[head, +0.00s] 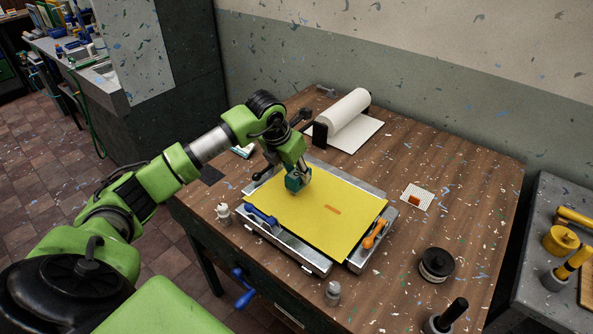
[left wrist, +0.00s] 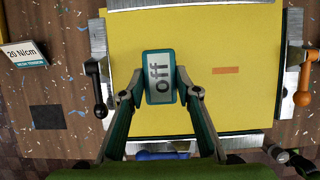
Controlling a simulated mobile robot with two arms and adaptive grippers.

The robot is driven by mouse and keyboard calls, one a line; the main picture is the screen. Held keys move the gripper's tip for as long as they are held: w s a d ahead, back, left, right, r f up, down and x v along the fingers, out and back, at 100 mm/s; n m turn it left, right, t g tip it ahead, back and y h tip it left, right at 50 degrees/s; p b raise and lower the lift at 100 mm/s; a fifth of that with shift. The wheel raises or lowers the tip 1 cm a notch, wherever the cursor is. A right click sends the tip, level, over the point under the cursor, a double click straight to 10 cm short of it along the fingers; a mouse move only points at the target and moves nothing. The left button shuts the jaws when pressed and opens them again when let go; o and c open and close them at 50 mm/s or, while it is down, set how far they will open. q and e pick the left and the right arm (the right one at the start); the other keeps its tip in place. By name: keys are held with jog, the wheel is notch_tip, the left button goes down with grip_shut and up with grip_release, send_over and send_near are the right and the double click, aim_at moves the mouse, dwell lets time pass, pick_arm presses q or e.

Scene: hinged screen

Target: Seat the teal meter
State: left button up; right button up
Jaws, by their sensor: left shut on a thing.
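The teal meter (head: 293,183) is a small block with a pale display reading "off" in the left wrist view (left wrist: 158,77). My left gripper (head: 299,177) is shut on it, one finger on each side. It is over the left part of the yellow screen (head: 325,232), and I cannot tell whether it touches the mesh. The screen has a small orange mark (head: 333,210), right of the meter, and lies in a metal frame (head: 287,247) with black, blue and orange clamp handles. My right gripper is not in view.
A card reading "25 N/cm" (left wrist: 22,56) and a dark square (head: 210,175) lie left of the frame. A paper roll (head: 345,109) is behind it. A black round pot (head: 436,264) and small white bottles stand near the front.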

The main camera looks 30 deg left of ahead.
pick_arm(q)
jog(key=shift+f, duration=0.2)
jog(key=shift+f+b, duration=0.5)
jog(key=shift+b, duration=0.05)
jog(key=o, duration=1.2)
jog(key=v, duration=1.2)
